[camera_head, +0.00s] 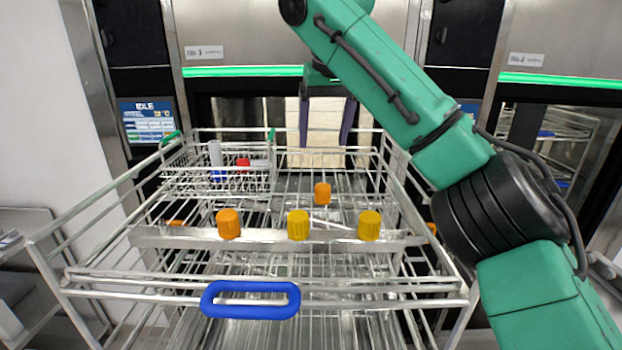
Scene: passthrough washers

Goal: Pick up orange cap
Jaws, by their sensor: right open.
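One orange cap (228,224) stands on the left part of the metal bar across the rack. Another orange cap (322,193) sits farther back, near the middle of the rack. Two yellow caps, one in the middle (298,225) and one at the right (369,225), stand on the same bar as the first orange cap. My right gripper (326,135) is open and empty, its two dark fingers pointing down over the back of the rack, behind and above the rear orange cap. Its arm comes in from the right. My left gripper is out of view.
The wire rack (130,283) has raised side rails and a blue handle (250,299) in front. A wire basket (215,181) at its back left holds a red item (243,165) and other small items. Washers with green light strips stand behind.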

